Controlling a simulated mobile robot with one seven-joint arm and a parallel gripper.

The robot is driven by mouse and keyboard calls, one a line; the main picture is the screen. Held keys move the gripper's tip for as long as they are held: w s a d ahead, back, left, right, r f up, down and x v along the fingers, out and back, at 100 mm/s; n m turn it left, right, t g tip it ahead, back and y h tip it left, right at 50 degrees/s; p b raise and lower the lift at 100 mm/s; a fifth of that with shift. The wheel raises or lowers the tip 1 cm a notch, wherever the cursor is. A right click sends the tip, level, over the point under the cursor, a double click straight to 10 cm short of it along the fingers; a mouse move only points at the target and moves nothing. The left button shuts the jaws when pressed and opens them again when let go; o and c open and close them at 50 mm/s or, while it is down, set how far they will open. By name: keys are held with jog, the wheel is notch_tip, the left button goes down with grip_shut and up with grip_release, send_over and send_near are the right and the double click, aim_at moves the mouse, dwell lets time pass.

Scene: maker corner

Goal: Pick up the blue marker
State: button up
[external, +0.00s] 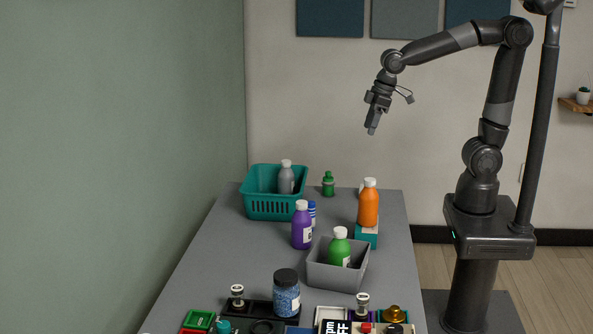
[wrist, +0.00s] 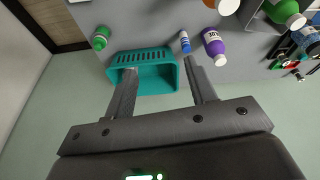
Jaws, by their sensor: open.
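The blue marker (external: 312,209) is a small blue and white cylinder on the table. In the external view it is partly hidden behind the purple bottle (external: 301,229). In the wrist view the marker (wrist: 185,42) lies between the teal basket (wrist: 147,58) and the purple bottle (wrist: 214,47), apart from both. My gripper (external: 371,131) hangs high above the table, tilted downward. In the wrist view its two fingers (wrist: 161,72) are spread, with nothing held between them. The marker shows beyond the right finger's tip.
The teal basket (external: 270,209) holds a grey bottle (external: 286,179). A green bottle (external: 328,185) stands behind. An orange bottle (external: 368,205) stands on a teal block (external: 367,238). A grey bin (external: 335,277) holds another green bottle (external: 339,248). The table's front is crowded.

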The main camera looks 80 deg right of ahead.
jog(key=w+a+f+n+g, duration=0.2)
jog(key=w+a+f, duration=0.3)
jog(key=w+f, duration=0.65)
jog(key=g, duration=0.1)
send_over(311, 214)
jog(key=f, duration=0.4)
jog(key=d+f, duration=0.1)
jog(key=f, duration=0.1)
jog(key=shift+f, duration=0.25)
jog(key=shift+n, duration=0.3)
notch_tip(311, 214, down, 6)
jog(key=shift+w+a+r, duration=0.1)
jog(key=shift+r, duration=0.15)
jog(key=f, duration=0.5)
jog(key=shift+d+f, duration=0.25)
jog(key=shift+f, duration=0.1)
jog(key=shift+c, duration=0.5)
jog(key=c, duration=1)
jog(key=shift+o, duration=0.2)
jog(key=shift+r, duration=0.1)
